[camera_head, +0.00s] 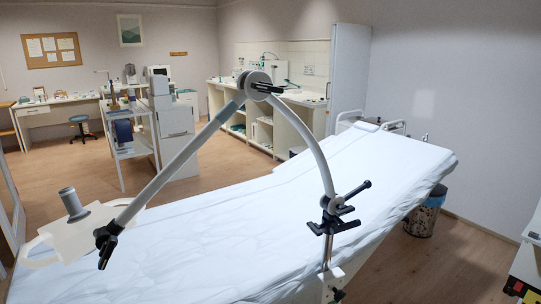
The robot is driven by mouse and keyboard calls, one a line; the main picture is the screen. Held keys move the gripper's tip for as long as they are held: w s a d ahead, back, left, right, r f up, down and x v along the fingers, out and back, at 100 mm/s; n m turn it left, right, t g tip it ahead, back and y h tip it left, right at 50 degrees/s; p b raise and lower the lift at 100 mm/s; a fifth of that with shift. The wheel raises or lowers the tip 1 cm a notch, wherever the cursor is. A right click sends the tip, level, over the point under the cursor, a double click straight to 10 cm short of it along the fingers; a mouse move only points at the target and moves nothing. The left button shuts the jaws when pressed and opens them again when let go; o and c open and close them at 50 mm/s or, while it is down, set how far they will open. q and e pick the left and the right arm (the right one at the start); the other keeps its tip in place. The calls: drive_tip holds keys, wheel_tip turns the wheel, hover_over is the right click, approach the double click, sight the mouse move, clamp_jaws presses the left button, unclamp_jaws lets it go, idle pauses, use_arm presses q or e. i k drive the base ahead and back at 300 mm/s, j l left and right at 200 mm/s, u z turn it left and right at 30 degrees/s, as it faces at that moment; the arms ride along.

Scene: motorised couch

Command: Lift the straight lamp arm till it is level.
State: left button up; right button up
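The straight lamp arm (180,158) is a grey tube. It slopes down to the left from a round joint (258,85) at the top to a black joint with a lever (107,241) at its low end. The white lamp head (78,236), with side handles and a grey cylinder (73,204) on top, hangs at that low end over the couch. A curved tube (313,142) runs from the top joint down to a black clamp (335,211) on a post at the couch's near side. Neither of my grippers is in view.
The couch (260,222), under a white sheet, spans the middle, with its right section raised. A bin (424,214) stands on the floor at right. A trolley (130,146), cabinets and a counter are behind. The air around the lamp arm looks clear.

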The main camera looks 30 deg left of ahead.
sight(116, 227)
drive_tip(key=u, duration=1.55)
drive_tip(key=k+j+z, duration=0.1)
drive_tip(key=j, duration=0.25)
drive_tip(key=k+j+z, duration=0.1)
drive_tip(key=j, duration=0.25)
drive_tip(key=k+j+z, duration=0.25)
drive_tip(key=k+j, duration=0.2)
drive_tip(key=j, duration=0.2)
drive_tip(key=i+l, duration=0.2)
drive_tip(key=l, duration=0.2)
drive_tip(key=i+l, duration=0.2)
drive_tip(key=l, duration=0.15)
